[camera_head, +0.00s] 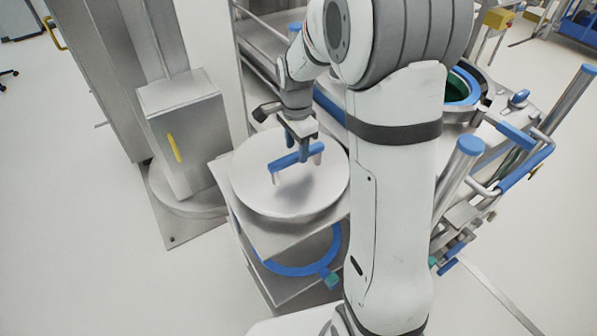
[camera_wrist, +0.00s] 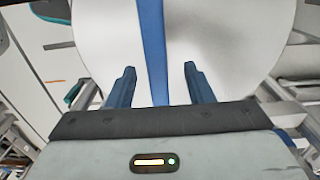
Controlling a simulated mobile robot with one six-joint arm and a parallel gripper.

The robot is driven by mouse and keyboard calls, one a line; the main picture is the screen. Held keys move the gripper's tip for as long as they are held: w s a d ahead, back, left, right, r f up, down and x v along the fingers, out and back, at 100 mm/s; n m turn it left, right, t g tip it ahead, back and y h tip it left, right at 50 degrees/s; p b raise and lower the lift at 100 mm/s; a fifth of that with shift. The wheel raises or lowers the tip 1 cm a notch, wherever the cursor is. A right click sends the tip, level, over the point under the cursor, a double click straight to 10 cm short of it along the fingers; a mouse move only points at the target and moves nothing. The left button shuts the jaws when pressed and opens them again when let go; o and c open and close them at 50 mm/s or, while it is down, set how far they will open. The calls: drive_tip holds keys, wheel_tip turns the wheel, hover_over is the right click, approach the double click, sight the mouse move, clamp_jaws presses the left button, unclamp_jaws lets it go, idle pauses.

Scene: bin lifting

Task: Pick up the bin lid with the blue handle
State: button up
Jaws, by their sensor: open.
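The bin lid (camera_head: 262,195) is a round, pale grey disc lying flat on top of a metal stand. Its blue bar handle (camera_head: 287,162) stands up on pale posts near the middle of the lid. My gripper (camera_head: 304,150) is over the lid at the handle, pointing down. In the wrist view the lid (camera_wrist: 105,35) fills the upper middle, and the blue handle (camera_wrist: 152,50) runs up the picture between the two dark blue fingers of my gripper (camera_wrist: 157,72). The fingers are apart, with a gap on each side of the handle. The exact height of the fingertips against the handle is hard to tell.
A metal stand (camera_head: 262,238) with a blue ring (camera_head: 290,269) below the lid supports it. A grey column with a box (camera_head: 180,115) and yellow handle stands left. At right are an open round vessel (camera_head: 465,88) and a cart frame with blue-ended posts (camera_head: 466,150).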

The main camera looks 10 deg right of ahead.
sight(296, 152)
drive_tip(key=shift+f, duration=1.5)
drive_tip(key=shift+f, duration=0.25)
clamp_jaws()
idle(0.7)
drive_tip(key=shift+w+r, duration=0.1)
drive_tip(key=shift+r, duration=0.05)
